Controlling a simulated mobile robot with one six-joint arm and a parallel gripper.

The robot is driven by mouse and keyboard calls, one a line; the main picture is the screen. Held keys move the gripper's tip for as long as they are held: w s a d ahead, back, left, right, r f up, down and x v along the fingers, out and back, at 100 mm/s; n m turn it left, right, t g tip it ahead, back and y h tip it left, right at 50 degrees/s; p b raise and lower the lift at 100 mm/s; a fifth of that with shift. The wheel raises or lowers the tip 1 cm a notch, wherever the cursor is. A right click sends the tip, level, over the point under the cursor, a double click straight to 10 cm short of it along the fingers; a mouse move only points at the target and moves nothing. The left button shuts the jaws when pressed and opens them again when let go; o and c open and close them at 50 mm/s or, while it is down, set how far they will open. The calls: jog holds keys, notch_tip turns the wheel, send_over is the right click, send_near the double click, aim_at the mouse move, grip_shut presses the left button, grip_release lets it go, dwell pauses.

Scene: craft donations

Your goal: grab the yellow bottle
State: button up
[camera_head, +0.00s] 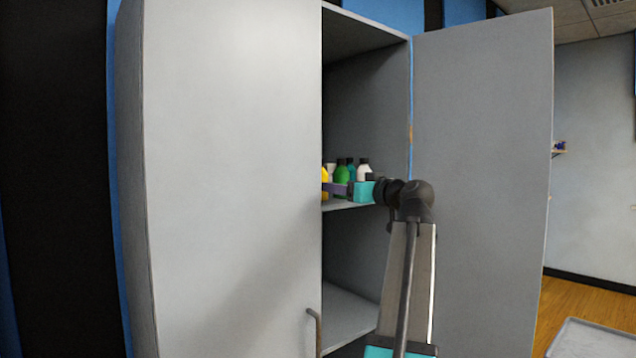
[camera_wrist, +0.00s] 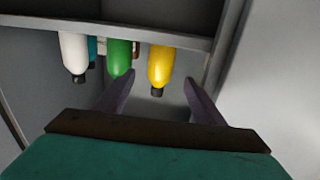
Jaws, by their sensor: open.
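The yellow bottle (camera_wrist: 160,62) shows in the wrist view, where the bottles appear cap-down. My gripper (camera_wrist: 160,80) is open, with nothing held. In the head view only a sliver of the yellow bottle (camera_head: 324,182) shows past the cabinet's left door. There my gripper (camera_head: 332,187) is inside the cabinet at bottle height, just in front of the bottles. I cannot tell if the fingers reach around the yellow bottle.
A green bottle (camera_wrist: 118,58) stands beside the yellow one, near my left finger in the wrist view. A white bottle (camera_wrist: 74,56) and a partly hidden teal bottle (camera_wrist: 92,50) are farther left. The left cabinet door (camera_head: 230,180) is shut; the right door (camera_head: 485,170) stands open.

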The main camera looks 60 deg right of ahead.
aim_at(323, 201)
jog(key=shift+x, duration=1.8)
jog(key=shift+w+p, duration=0.1)
jog(key=shift+p, duration=0.25)
jog(key=shift+w+d+r+p, duration=0.25)
jog(key=shift+w+p, duration=0.1)
jog(key=shift+w, duration=0.25)
jog(key=shift+p+x, duration=0.65)
jog(key=shift+x, duration=1.2)
jog(key=shift+f, duration=0.15)
jog(key=c, duration=1.3)
